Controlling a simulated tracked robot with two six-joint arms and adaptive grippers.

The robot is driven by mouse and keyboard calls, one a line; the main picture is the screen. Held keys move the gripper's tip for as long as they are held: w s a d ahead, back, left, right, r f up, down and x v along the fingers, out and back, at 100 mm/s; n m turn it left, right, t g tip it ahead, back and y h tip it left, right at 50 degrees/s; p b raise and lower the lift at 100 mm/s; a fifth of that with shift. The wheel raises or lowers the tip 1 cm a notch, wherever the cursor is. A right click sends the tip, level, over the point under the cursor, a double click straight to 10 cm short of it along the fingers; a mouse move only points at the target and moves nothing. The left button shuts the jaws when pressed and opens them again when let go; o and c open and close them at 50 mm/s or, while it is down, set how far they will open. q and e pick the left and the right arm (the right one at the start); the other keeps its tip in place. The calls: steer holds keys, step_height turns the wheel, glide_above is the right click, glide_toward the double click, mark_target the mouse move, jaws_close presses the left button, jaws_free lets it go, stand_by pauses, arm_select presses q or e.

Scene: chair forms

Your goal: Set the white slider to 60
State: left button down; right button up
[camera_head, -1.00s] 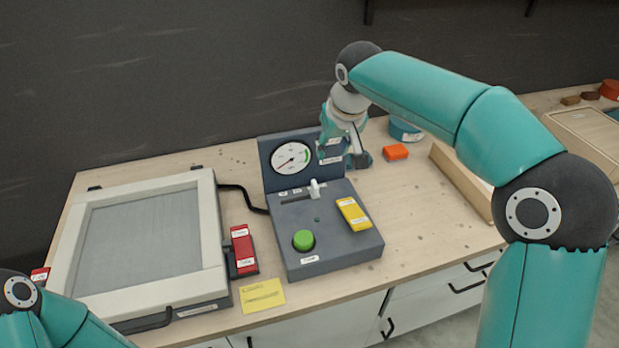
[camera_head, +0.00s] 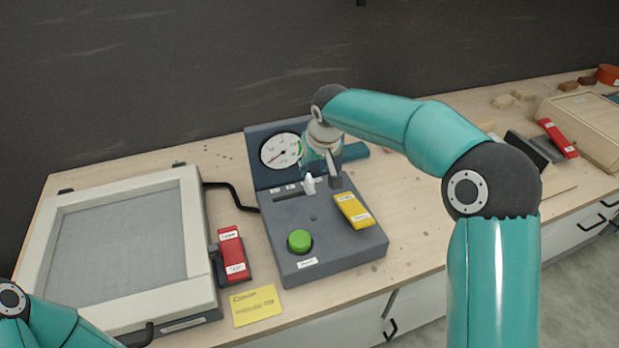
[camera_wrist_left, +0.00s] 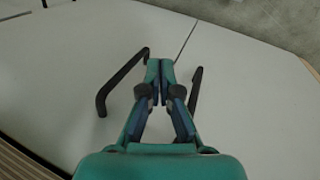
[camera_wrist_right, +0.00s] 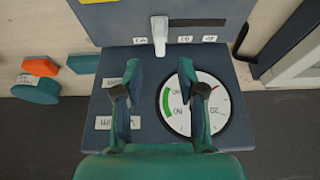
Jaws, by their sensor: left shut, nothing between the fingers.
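The white slider (camera_head: 309,184) stands up from the dark grey control box (camera_head: 345,250), at the right end of its slot in the head view. The right wrist view shows the slider (camera_wrist_right: 159,35) with small white labels along the slot; their numbers are too small to read surely. My right gripper (camera_wrist_right: 160,75) is open, its fingers apart over the dial panel, with the slider ahead between their lines and nothing held. In the head view it is just right of the slider, partly hidden by its wrist. My left gripper (camera_wrist_left: 160,68) is shut and empty, in front of white drawer fronts.
A round gauge (camera_head: 281,151) is on the box's upright panel. A green button (camera_head: 299,241) and a yellow switch (camera_head: 353,210) are on its top. A framed press (camera_head: 193,240) with a red switch (camera_head: 231,255) stands left. A yellow note (camera_head: 256,305) lies in front.

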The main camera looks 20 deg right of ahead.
mark_target(310, 179)
steer(key=p+x, duration=0.1)
steer(key=x, duration=0.7)
jaws_close()
